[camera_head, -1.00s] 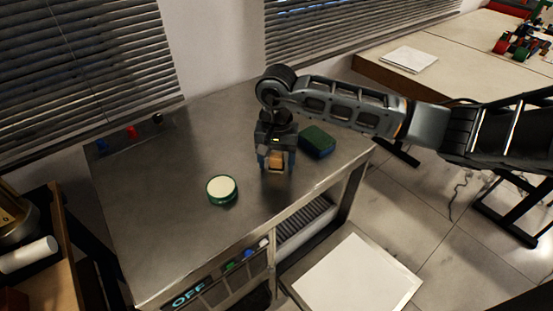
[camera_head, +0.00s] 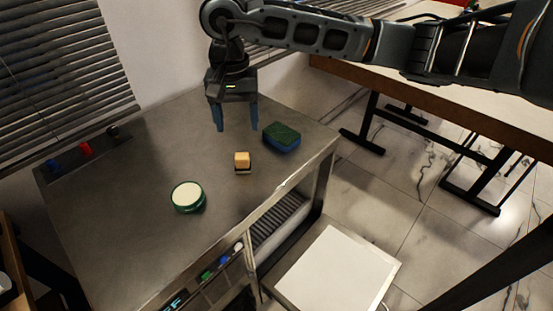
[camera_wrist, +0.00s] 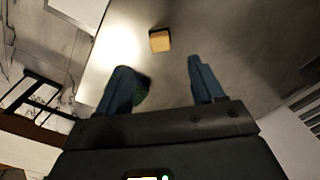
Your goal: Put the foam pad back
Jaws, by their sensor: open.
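A small tan block with a dark lower part (camera_head: 242,160) sits on the metal table; I cannot tell for sure that it is the foam pad. My gripper (camera_head: 237,130) is open and empty, pointing down above the table behind the block. In the wrist view the tan block (camera_wrist: 160,40) lies beyond the fingertips of my gripper (camera_wrist: 158,65), apart from them. A blue sponge with a green top (camera_head: 282,137) lies to the right of the block. In the wrist view the sponge (camera_wrist: 142,92) is partly hidden behind the left finger.
A round green tin with a cream top (camera_head: 187,196) stands left of the block on the metal table (camera_head: 130,220). Coloured knobs (camera_head: 85,149) line the table's back left. A white panel (camera_head: 335,270) is low at the front right. The table's left half is mostly clear.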

